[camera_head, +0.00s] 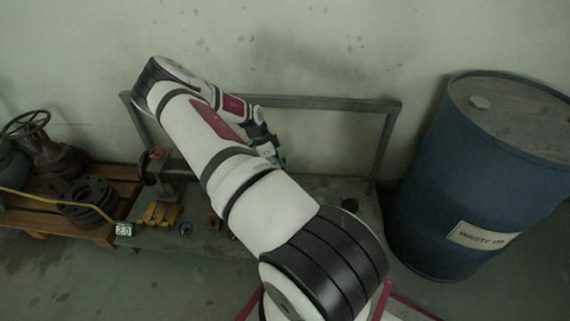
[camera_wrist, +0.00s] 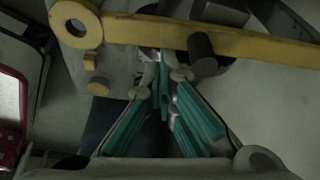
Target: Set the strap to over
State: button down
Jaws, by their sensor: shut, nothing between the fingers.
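A yellow flat bar with a ring at its left end, which looks like the strap (camera_wrist: 130,28), crosses the top of the wrist view. A dark round peg (camera_wrist: 202,50) stands at its lower edge, right of my fingers. My gripper (camera_wrist: 160,70) is shut and empty, its teal-padded fingertips close together just below the bar. I cannot tell whether they touch it. In the head view my gripper (camera_head: 277,160) is small, in front of the grey frame. I cannot make out the strap in the head view; my arm covers much of the bench there.
A blue waste-oil drum (camera_head: 475,180) stands at the right. A grey metal frame (camera_head: 330,104) rises behind the bench. At the left a wooden pallet (camera_head: 100,235) bears a handwheel valve (camera_head: 45,150) and flanges (camera_head: 82,200). Yellow blocks (camera_head: 160,214) sit on the bench's left part.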

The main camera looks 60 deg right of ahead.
jog(key=shift+w+a, duration=0.6)
jog(key=shift+w, duration=0.15)
jog(key=shift+w+a, duration=0.15)
jog(key=shift+w, duration=0.05)
jog(key=s, duration=0.1)
jog(key=s+d, duration=0.2)
jog(key=s, duration=0.1)
jog(key=shift+d+r, duration=0.1)
jog(key=shift+r, duration=0.25)
jog(key=p+v, duration=0.2)
jog(key=v, duration=0.7)
jog(key=shift+d+r+p, duration=0.15)
jog(key=shift+d+p, duration=0.05)
jog(key=shift+p, duration=0.2)
jog(key=shift+w, duration=0.15)
